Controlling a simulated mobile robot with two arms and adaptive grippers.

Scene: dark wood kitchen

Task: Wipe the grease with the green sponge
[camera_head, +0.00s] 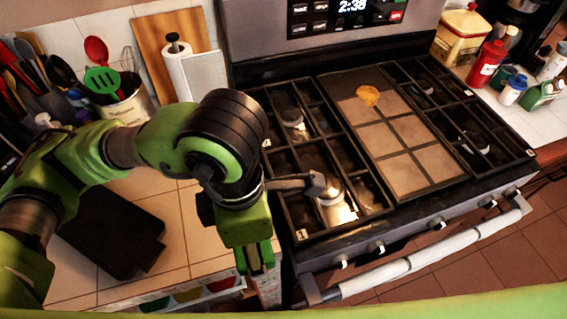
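An orange-yellow blob of grease (368,96) lies near the back of the tiled griddle plate (405,178) in the middle of the stove top. My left gripper (256,268) points down beside the stove's front left corner, over the counter's edge, well away from the grease. Its fingers are small and dark here, and I cannot tell whether they are open or shut. I cannot make out a green sponge; my arm hides part of the counter and stove. My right gripper is not in view.
Burner grates (300,140) flank the griddle. A dark board (110,232) lies on the left counter. Behind it stand a utensil crock (128,104), a paper towel roll (190,72) and a wooden board (168,40). A red bottle (485,65) stands among containers at right. The oven handle (430,254) juts out in front.

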